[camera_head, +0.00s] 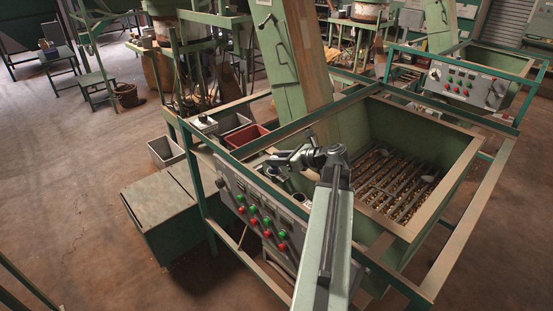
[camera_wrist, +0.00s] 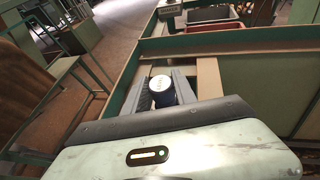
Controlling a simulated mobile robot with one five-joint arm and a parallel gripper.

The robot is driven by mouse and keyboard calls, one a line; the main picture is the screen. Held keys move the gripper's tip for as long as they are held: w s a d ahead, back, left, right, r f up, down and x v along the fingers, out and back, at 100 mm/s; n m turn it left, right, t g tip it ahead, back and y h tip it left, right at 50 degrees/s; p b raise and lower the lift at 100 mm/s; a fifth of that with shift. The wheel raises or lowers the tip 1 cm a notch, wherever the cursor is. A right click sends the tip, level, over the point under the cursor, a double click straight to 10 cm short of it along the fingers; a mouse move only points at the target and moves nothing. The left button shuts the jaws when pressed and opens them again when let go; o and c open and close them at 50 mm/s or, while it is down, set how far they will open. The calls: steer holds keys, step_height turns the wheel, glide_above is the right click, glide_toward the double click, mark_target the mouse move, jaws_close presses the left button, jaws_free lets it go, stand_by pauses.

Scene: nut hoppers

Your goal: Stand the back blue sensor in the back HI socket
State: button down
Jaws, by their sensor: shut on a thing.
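The blue sensor (camera_wrist: 162,92), a short dark blue cylinder with a pale marked top, is between the two grey fingers of my gripper (camera_wrist: 162,88) in the wrist view. The fingers are shut on it. In the head view my gripper (camera_head: 272,171) is over the rail above the control panel; the sensor cannot be made out clearly there. A small grey box with a pale round top (camera_head: 205,122) stands at the far end of the rail and also shows in the wrist view (camera_wrist: 169,11). I cannot read a HI label or tell which socket is which.
A red tray (camera_head: 247,136) and a grey tray (camera_head: 231,121) sit on the frame beyond my gripper. The panel (camera_head: 262,215) with red and green buttons faces outward below. The green hopper (camera_head: 430,130) with slatted bars is at the right.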

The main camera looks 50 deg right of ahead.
steer(key=shift+f+b, duration=0.45)
steer(key=shift+f, duration=0.05)
steer(key=c, duration=1.3)
jaws_free()
steer(key=shift+p+v, duration=2.2)
steer(key=shift+v, duration=3.3)
steer(key=shift+r, duration=0.1)
